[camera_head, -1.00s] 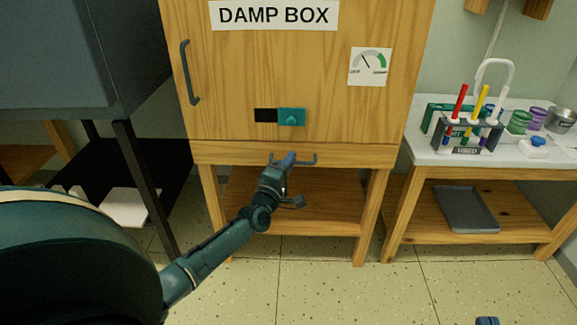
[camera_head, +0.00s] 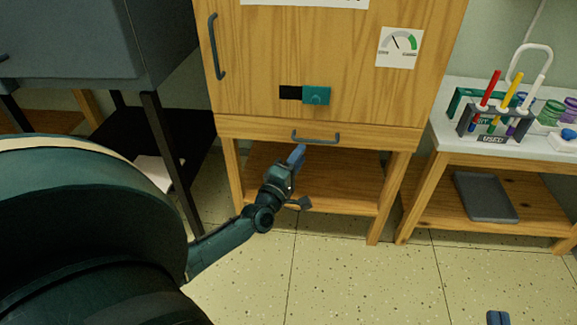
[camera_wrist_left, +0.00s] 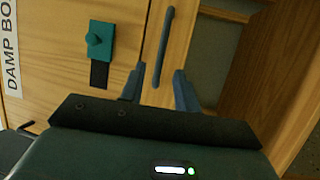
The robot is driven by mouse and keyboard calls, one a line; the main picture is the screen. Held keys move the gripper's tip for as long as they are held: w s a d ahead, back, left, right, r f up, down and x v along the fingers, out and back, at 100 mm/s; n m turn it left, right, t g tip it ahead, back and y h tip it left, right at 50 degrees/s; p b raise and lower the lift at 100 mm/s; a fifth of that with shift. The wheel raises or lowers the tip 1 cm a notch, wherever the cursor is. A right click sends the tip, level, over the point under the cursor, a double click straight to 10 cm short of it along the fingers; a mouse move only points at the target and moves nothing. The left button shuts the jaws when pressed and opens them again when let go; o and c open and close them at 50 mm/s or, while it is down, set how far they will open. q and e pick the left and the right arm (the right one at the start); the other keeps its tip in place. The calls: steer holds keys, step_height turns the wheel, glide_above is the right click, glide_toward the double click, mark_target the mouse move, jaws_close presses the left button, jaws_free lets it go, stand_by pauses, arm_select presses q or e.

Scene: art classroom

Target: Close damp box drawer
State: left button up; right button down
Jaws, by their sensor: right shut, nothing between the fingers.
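The wooden damp box (camera_head: 340,60) stands ahead with its door shut. Its drawer (camera_head: 255,128) is the narrow strip under the door, with a dark blue bar handle (camera_head: 316,140). The drawer front looks about level with the cabinet face; any small gap cannot be told. My left gripper (camera_head: 298,155) is just below and left of the handle's middle. In the left wrist view its fingers (camera_wrist_left: 159,88) are apart and empty, with the handle (camera_wrist_left: 163,45) beyond their tips. My right gripper (camera_head: 497,318) shows only as blue tips at the bottom edge, shut and empty.
A teal latch (camera_head: 316,96) sits on the door, with a long door handle (camera_head: 216,47) at left. An open shelf (camera_head: 330,185) lies below the drawer. A side table (camera_head: 445,142) with a marker rack stands right. Speckled floor (camera_head: 340,280) in front is clear.

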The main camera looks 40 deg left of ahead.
arm_select(q)
steer(key=v, duration=0.5)
steer(key=shift+s+r+p, duration=0.1)
steer(key=shift+s+p, duration=0.3)
